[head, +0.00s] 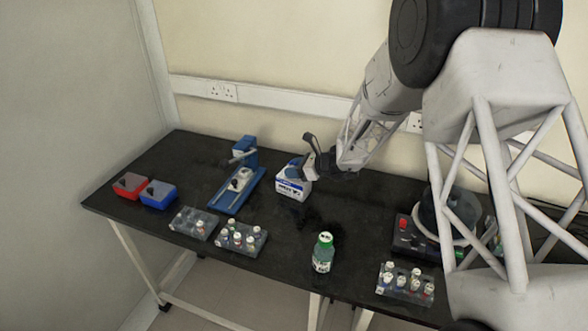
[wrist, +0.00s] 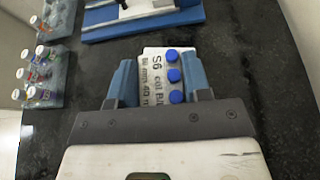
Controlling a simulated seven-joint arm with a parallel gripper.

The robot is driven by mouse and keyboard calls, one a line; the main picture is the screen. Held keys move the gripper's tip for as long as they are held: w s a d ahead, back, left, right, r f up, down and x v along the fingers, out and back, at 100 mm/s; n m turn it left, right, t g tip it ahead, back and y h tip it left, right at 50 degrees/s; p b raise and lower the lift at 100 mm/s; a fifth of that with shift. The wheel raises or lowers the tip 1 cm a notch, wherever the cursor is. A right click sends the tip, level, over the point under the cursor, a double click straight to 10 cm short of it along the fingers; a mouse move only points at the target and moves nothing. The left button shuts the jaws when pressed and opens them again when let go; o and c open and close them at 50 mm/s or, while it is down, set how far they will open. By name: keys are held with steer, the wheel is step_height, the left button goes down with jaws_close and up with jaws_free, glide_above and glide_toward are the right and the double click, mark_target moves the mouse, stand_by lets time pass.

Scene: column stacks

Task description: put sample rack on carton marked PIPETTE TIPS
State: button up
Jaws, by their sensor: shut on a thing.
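My gripper (head: 298,167) is shut on a white box with blue markings (head: 291,188), near the middle of the bench. In the wrist view the box (wrist: 154,75) sits between the two blue fingers (wrist: 162,85); black print and three blue round spots show on it. I cannot tell whether it touches the bench. The print is only partly legible, and I cannot make out PIPETTE TIPS on anything. Clear racks holding small capped vials stand at the front left, one (head: 193,224) beside another (head: 241,239). A third rack (head: 405,284) stands at the front right.
A blue-based device (head: 236,192) stands left of my gripper. A red box (head: 130,186) and a blue box (head: 158,194) are at the far left. A green-capped bottle (head: 323,253) stands near the front edge. A device with a red button (head: 408,237) is at the right, partly hidden.

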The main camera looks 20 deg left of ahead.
steer(key=shift+f, duration=0.1)
steer(key=o, duration=0.9)
steer(key=shift+o, duration=0.2)
steer(key=shift+d+r, duration=0.1)
steer(key=shift+r, duration=0.1)
steer(key=v, duration=1.1)
steer(key=shift+d, duration=0.4)
